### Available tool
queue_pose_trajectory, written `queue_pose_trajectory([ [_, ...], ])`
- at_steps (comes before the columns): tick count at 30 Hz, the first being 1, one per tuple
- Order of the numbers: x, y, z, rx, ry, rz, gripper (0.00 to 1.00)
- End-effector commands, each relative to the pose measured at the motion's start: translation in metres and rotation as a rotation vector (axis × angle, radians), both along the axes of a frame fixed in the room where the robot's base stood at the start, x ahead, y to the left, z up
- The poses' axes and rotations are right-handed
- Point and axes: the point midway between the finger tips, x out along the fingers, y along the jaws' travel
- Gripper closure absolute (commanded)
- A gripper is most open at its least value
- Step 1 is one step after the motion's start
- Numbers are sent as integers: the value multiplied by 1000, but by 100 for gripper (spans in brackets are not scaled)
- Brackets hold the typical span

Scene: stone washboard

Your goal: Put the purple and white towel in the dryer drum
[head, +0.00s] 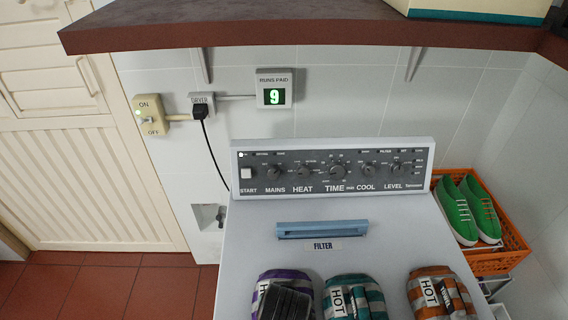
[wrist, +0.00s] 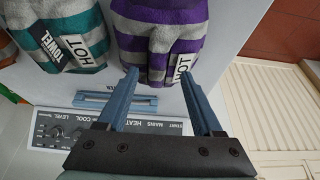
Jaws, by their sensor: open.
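The purple towel (head: 284,275), striped purple and pale grey with a HOT tag, lies rolled on top of the dryer (head: 245,245) at the bottom of the head view. In the wrist view the towel (wrist: 150,40) fills the top middle. My gripper (wrist: 158,80) is open and empty, its two blue-grey fingers apart and pointing at the near end of the towel. I cannot tell whether they touch it. In the head view a dark part of my gripper (head: 285,303) covers part of the towel. The dryer drum is not in view.
A teal striped towel (head: 353,292) and an orange striped towel (head: 440,290) lie to the right. Behind are the blue filter handle (head: 322,229) and control panel (head: 335,172). A brown shelf (head: 320,35) overhangs. An orange crate (head: 490,262) holds green shoes (head: 470,212).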

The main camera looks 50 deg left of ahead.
Motion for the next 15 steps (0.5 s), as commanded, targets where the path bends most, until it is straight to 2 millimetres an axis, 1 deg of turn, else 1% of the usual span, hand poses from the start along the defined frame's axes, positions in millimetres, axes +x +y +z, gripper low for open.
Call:
queue_pose_trajectory([
  [9, 14, 9, -33, -2, 1, 0, 32],
  [12, 15, 11, -39, -1, 1, 0, 32],
  [15, 15, 12, -41, 0, 0, -1, 32],
])
